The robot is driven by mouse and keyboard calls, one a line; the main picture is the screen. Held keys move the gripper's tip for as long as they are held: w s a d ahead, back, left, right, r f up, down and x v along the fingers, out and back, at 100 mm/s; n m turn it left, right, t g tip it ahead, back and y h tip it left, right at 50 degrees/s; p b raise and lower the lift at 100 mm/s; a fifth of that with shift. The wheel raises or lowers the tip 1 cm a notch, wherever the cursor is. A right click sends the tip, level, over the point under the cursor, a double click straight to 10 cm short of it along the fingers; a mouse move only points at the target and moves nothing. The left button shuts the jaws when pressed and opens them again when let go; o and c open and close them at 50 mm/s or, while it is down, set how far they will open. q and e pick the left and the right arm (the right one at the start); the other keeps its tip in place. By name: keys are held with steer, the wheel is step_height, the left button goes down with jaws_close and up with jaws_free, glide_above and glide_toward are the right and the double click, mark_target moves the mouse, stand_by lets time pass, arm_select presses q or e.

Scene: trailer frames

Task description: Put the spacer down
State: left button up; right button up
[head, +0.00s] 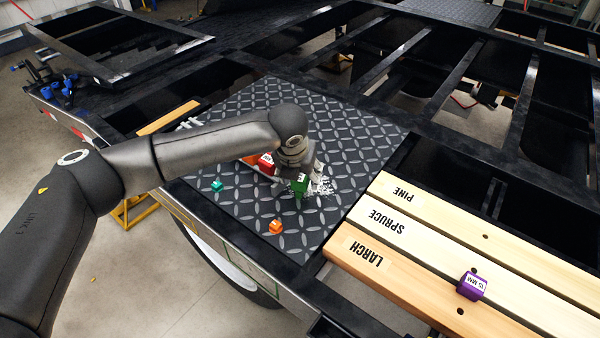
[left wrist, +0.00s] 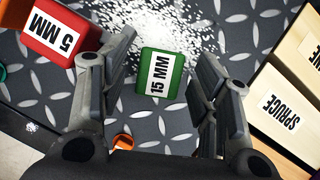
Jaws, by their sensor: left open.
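A green spacer (head: 300,187) marked 15 MM stands on the dark diamond-tread plate (head: 345,135). It also shows in the left wrist view (left wrist: 161,73), between my left fingers with gaps on both sides. My left gripper (head: 311,181) is open around it and reaches down from above. In the head view the gripper and wrist partly overlap the spacer's surroundings. A red block (left wrist: 61,33) marked 5 MM is left of the fingers, and a purple block (head: 472,285) marked 15 MM sits on the planks. My right gripper is not in view.
White granules (head: 324,186) lie scattered around the green spacer. A small orange piece (head: 276,227) and a teal piece (head: 217,185) lie on the plate. Planks labelled pine (head: 440,212), spruce and larch lie at the right. Open frame gaps lie beyond the plate.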

arm_select(q)
steer(key=shift+r, duration=0.1)
steer(key=b+v, duration=0.1)
steer(key=v, duration=1.1)
